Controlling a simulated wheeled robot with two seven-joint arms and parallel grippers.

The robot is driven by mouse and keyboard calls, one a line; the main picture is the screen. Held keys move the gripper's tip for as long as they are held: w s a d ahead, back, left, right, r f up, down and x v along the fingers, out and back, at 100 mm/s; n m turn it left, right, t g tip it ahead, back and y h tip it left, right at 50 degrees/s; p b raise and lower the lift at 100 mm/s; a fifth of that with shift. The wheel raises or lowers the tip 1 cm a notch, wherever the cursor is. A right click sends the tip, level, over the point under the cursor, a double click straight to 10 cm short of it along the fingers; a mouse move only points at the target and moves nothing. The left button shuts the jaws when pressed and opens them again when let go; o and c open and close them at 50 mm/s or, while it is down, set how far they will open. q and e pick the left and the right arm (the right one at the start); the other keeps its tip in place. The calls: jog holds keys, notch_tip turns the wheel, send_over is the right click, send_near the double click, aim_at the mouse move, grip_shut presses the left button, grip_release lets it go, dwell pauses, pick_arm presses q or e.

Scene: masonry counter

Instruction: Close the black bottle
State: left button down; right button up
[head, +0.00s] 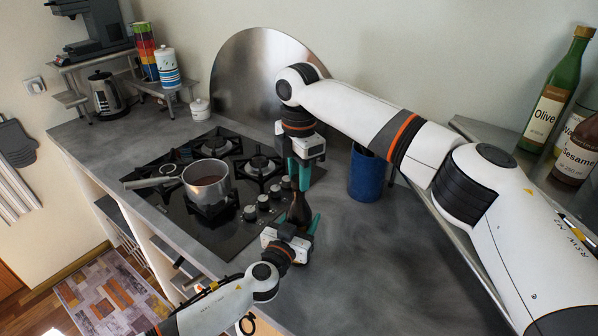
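The black bottle (299,211) stands upright on the counter at the right edge of the hob. My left gripper (302,222) comes from the front with its teal fingers on either side of the bottle's body and looks shut on it. My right gripper (299,178) comes down from above, its teal fingers pointing down right over the bottle's top. The bottle's neck is mostly hidden by these fingers. I cannot make out a cap, nor whether the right fingers hold one.
A pot (207,187) sits on the black hob (165,200) to the left. A blue cup (366,176) stands close to the right. An olive oil bottle (556,95) and other bottles stand on the right shelf (487,133). The counter's front right (390,270) is clear.

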jog(key=c, duration=0.4)
jog(key=shift+c, duration=0.2)
jog(key=m, duration=1.8)
jog(key=o, duration=1.2)
jog(key=shift+c, duration=0.2)
notch_tip(320, 180, up, 12)
